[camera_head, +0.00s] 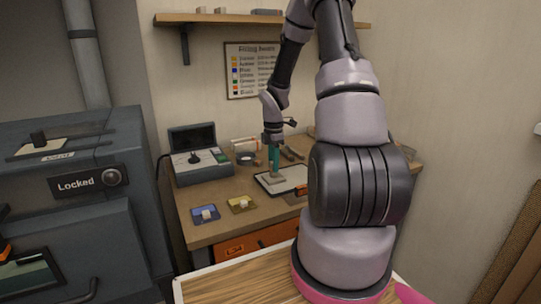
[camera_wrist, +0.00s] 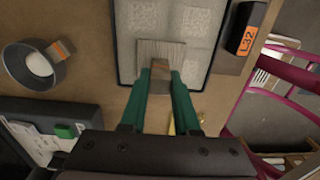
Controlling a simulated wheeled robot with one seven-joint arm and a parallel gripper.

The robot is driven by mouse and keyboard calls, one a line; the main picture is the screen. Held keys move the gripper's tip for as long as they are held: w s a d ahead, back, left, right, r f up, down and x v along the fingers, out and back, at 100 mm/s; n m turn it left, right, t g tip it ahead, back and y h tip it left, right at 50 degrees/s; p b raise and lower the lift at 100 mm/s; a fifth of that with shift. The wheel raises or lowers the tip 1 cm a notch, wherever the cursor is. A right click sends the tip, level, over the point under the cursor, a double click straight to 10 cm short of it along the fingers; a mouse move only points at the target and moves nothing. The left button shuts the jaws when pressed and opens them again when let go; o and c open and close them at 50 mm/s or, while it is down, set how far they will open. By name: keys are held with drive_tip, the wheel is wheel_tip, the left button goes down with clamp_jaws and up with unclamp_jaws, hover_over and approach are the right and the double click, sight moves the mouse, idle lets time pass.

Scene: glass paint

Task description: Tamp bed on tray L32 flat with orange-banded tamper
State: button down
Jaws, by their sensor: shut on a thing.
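My gripper (camera_wrist: 160,85), with green fingers, is shut on the upright handle of a tamper (camera_wrist: 155,49) with a flat, pale wooden foot. No orange band shows; the fingers hide part of the handle. The foot is over the pale grey bed (camera_wrist: 195,30) on the dark-rimmed tray (camera_wrist: 124,45); I cannot tell whether it is pressing. The bed shows faint squarish patches. An orange L32 label (camera_wrist: 248,41) sits on a dark block at the tray's right. In the head view, my gripper (camera_head: 274,160) points down over the tray (camera_head: 262,185), with the tamper foot (camera_head: 275,180) below it.
A round dark pot (camera_wrist: 20,85) with an orange tag stands left of the tray. A grey device (camera_head: 203,168) stands at the desk's back left. A blue card (camera_head: 197,218) and a yellow card (camera_head: 236,209) lie in front. Some tools (camera_head: 291,154) lie behind the tray.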

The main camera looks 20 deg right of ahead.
drive_tip(key=s, duration=0.1)
drive_tip(key=s+d, duration=0.1)
drive_tip(key=s, duration=0.1)
drive_tip(key=shift+s+d+r, duration=0.1)
drive_tip(key=shift+s, duration=0.2)
drive_tip(key=d, duration=1.1)
drive_tip(key=shift+w+d, duration=0.2)
drive_tip(key=shift+w, duration=0.1)
drive_tip(key=shift+f, duration=0.2)
drive_tip(key=shift+f, duration=0.1)
drive_tip(key=shift+f, duration=0.15)
drive_tip(key=shift+f, duration=0.3)
idle(0.4)
drive_tip(key=shift+r, duration=1.1)
